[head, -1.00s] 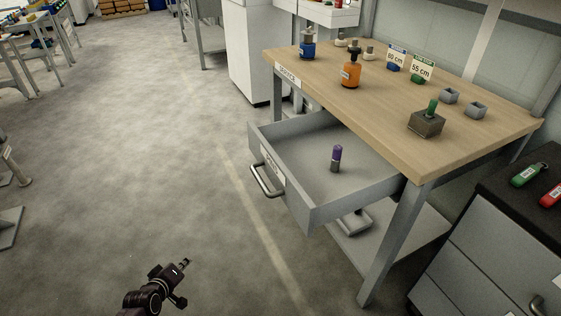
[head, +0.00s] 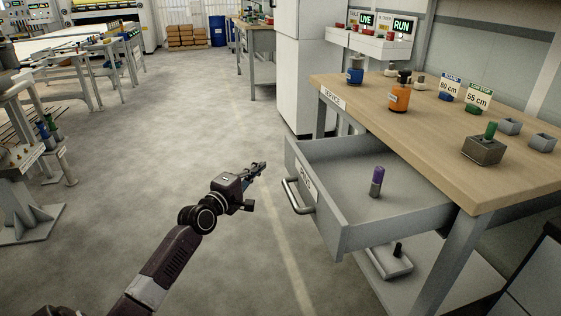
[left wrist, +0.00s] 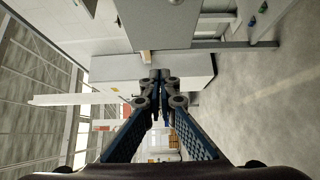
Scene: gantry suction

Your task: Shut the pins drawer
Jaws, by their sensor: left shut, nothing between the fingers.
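The pins drawer (head: 352,234) hangs open under the wooden workbench, pulled out to the left. Its front carries a label and a bar handle (head: 297,197). A purple-topped pin (head: 376,182) stands upright inside it. My left gripper (head: 262,166) is shut and empty over the floor, to the left of the drawer and apart from the handle. Its closed fingers also show in the left wrist view (left wrist: 156,76). My right gripper is not in view.
The workbench (head: 440,140) holds an orange bottle (head: 399,95), a blue bottle (head: 355,74), signs and a grey block with a green pin (head: 484,149). A lower shelf (head: 430,278) sits beneath. The floor (head: 150,140) left of the drawer is clear.

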